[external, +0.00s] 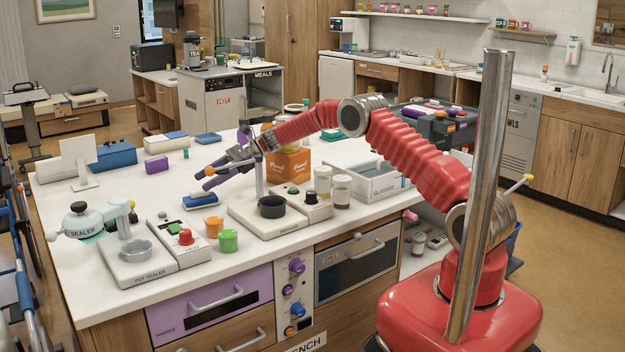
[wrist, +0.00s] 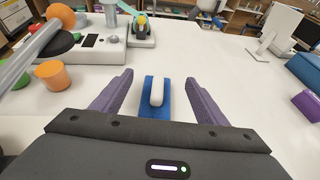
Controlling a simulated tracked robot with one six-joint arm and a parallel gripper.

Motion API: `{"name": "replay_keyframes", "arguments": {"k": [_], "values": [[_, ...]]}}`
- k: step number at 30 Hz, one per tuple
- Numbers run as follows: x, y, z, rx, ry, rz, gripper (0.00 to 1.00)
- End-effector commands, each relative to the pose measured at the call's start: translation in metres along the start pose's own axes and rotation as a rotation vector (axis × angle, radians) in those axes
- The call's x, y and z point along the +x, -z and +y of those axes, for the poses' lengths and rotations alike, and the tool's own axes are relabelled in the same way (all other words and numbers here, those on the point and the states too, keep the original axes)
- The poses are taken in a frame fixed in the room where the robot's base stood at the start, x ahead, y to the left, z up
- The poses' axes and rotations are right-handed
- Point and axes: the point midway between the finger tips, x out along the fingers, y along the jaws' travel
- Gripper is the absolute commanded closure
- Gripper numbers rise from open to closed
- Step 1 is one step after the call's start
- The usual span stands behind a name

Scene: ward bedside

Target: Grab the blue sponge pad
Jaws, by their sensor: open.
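The blue sponge pad (external: 200,203) lies flat on the white bench top, left of the orange and green cups. It has a rounded white bar along its top. In the wrist view the blue pad (wrist: 149,112) shows between my two purple fingers, its near end hidden by the gripper body. My gripper (external: 201,180) is open and empty, reaching down from the right over the pad. In the wrist view my gripper (wrist: 159,74) has one finger on each side of the pad, with white bench visible in both gaps.
An orange cup (external: 214,227) and green cup (external: 228,241) stand near the pad. The pot sealer (external: 130,262) and a machine with a black ring (external: 272,207) flank them.

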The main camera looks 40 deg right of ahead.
Motion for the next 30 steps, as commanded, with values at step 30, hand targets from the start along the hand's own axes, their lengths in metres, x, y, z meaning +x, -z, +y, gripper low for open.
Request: {"name": "replay_keyframes", "arguments": {"k": [30], "values": [[0.043, 0.032, 0.000, 0.000, 0.000, 0.000, 0.33]]}}
